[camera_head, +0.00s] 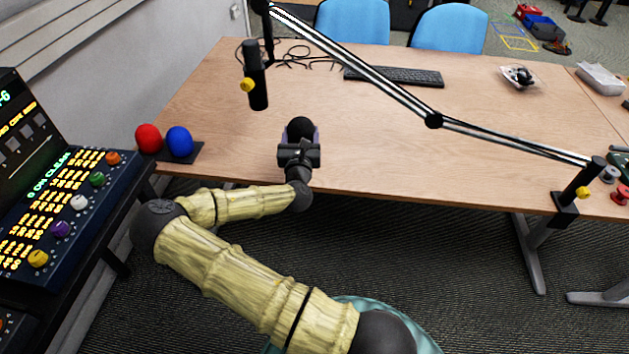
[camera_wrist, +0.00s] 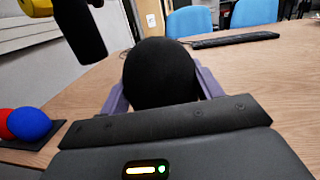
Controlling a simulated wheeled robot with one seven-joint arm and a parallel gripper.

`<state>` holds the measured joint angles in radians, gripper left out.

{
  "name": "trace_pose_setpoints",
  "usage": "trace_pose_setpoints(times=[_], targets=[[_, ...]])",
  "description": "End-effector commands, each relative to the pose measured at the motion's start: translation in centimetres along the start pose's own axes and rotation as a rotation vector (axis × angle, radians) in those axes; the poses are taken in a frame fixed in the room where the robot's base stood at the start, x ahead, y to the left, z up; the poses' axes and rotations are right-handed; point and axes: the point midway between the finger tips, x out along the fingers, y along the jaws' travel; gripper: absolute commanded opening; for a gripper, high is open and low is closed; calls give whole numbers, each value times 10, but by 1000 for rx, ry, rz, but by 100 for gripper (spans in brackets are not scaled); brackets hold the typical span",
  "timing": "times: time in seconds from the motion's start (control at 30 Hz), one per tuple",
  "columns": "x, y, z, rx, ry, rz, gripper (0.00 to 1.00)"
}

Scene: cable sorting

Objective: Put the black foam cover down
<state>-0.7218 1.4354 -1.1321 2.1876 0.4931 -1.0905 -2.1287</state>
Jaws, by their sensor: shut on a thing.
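The black foam cover (camera_head: 299,127) is a rounded black ball held between the purple fingers of my gripper (camera_head: 301,136). In the wrist view the cover (camera_wrist: 160,74) fills the space between the fingers of my gripper (camera_wrist: 162,92), which press on its two sides. It is over the front part of the wooden table (camera_head: 400,140). I cannot tell whether its underside touches the table. A red foam cover (camera_head: 148,138) and a blue foam cover (camera_head: 180,141) sit on a dark flat base (camera_head: 190,153) at the table's left front corner.
A black microphone (camera_head: 256,80) hangs from a jointed boom arm (camera_head: 350,65) just behind my gripper, to the left. A keyboard (camera_head: 395,76) and loose cables (camera_head: 300,55) lie at the back. The table's middle right is clear. A control console (camera_head: 75,205) stands at the left.

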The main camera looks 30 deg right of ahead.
Motion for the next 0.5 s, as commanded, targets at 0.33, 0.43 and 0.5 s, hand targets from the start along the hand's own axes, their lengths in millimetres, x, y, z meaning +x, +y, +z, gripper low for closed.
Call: trace_pose_setpoints(times=[0.33,0.43,0.5], targets=[[17,-36,-4,5,-8,-118,43],[17,-36,-3,4,-7,-119,43],[17,-36,-2,4,-7,-119,43]])
